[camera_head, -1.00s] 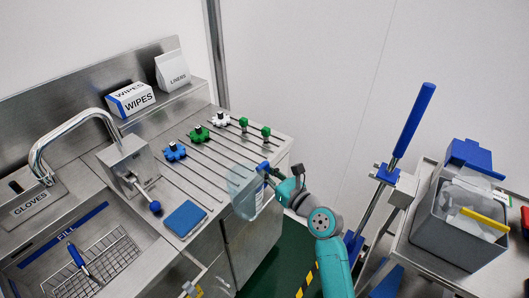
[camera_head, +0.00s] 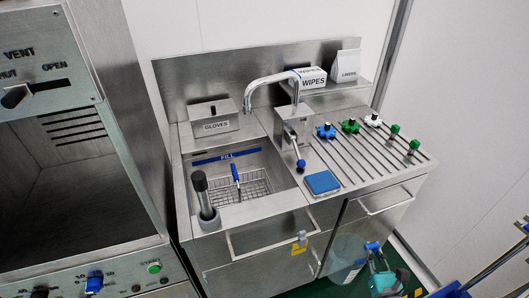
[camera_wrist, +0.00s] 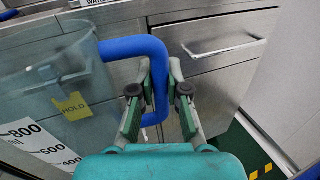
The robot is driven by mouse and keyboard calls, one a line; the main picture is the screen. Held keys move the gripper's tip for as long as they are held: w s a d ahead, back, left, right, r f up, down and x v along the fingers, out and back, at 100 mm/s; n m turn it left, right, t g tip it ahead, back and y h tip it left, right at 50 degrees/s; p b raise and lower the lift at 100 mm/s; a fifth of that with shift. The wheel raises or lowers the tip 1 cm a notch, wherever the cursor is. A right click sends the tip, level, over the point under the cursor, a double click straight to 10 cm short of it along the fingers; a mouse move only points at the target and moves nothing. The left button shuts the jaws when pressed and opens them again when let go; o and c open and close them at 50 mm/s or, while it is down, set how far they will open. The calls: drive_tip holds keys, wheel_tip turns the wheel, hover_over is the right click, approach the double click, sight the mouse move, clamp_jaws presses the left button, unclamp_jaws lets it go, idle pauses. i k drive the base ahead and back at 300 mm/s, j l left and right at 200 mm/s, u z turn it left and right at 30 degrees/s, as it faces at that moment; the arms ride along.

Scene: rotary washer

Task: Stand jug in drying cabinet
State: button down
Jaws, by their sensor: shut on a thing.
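The jug (camera_head: 345,257) is clear, with a blue handle, and shows at the lower right of the head view in front of the counter's drawers. My gripper (camera_wrist: 158,92) is shut on the jug's blue handle (camera_wrist: 135,47). The jug looks roughly upright, clear of any surface I can see. The cabinet (camera_head: 70,190) at the left of the head view has an open front and a dark, empty-looking interior. Its floor is only partly visible.
A steel sink counter (camera_head: 330,205) stands between the cabinet and my gripper. A blue sponge (camera_head: 322,182) lies on the ribbed drainboard. A VENT slider (camera_head: 18,96) sits above the cabinet opening.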

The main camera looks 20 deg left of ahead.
sight(106, 200)
drive_tip(key=k+j+u, duration=0.15)
drive_tip(key=u, duration=0.3)
drive_tip(key=k+j+u, duration=0.2)
drive_tip(key=u, duration=0.3)
